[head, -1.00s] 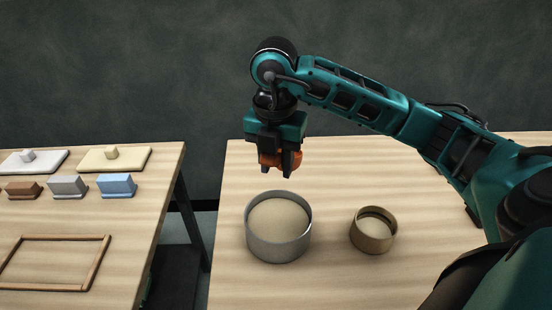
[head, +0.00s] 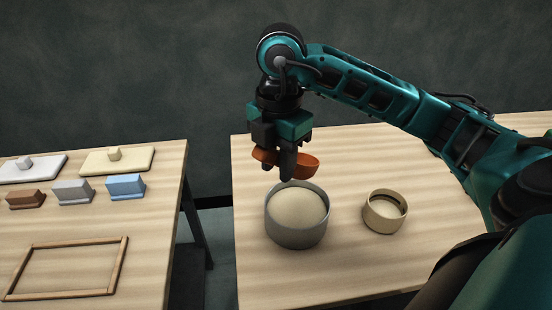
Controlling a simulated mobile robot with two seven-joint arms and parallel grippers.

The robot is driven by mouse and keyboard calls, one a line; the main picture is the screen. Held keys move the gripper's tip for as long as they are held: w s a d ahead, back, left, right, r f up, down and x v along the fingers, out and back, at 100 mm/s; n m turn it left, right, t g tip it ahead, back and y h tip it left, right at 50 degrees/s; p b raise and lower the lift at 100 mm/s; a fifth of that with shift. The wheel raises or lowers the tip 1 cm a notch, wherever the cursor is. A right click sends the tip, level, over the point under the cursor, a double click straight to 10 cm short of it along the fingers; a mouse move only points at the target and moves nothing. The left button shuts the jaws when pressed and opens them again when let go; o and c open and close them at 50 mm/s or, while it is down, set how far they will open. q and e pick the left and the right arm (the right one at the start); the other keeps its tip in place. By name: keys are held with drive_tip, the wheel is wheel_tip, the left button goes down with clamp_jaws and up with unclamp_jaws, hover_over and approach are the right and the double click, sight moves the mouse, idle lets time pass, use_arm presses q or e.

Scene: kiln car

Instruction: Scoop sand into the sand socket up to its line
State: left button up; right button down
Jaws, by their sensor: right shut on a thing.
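My right gripper (head: 287,170) is shut on an orange-brown scoop (head: 305,166) and holds it above the back rim of the large grey tub. The inside of the scoop is not visible, so I cannot tell whether it carries sand. The large grey tub (head: 297,238) holds pale sand (head: 298,208), mounded in the middle. To its right stands a smaller tan round pot (head: 384,218), likely the sand socket, with a dark band on its inner wall. Sand seems to show low inside it. My left gripper is not in view.
A second wooden table (head: 150,230) stands at the left, across a gap. It bears a wooden frame (head: 68,268), pale slabs (head: 117,161) and small brown, grey and blue blocks (head: 126,185). The right table (head: 350,275) is clear around both containers.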

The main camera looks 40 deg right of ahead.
idle(0.4)
drive_tip(key=shift+d+f+y+b, duration=0.2)
drive_tip(key=shift+f+y+b, duration=0.1)
drive_tip(key=shift+f+b, duration=0.3)
drive_tip(key=shift+d+f+y+b, duration=0.2)
drive_tip(key=shift+f+y+b, duration=0.1)
drive_tip(key=shift+f+b, duration=0.3)
wheel_tip(320, 180, down, 10)
drive_tip(key=d+y+b, duration=0.1)
drive_tip(key=y+b, duration=0.1)
drive_tip(key=b, duration=0.4)
drive_tip(key=shift+w+g+b, duration=0.15)
drive_tip(key=shift+g+b, duration=0.15)
drive_tip(key=shift+b, duration=0.1)
drive_tip(key=shift+f, duration=0.1)
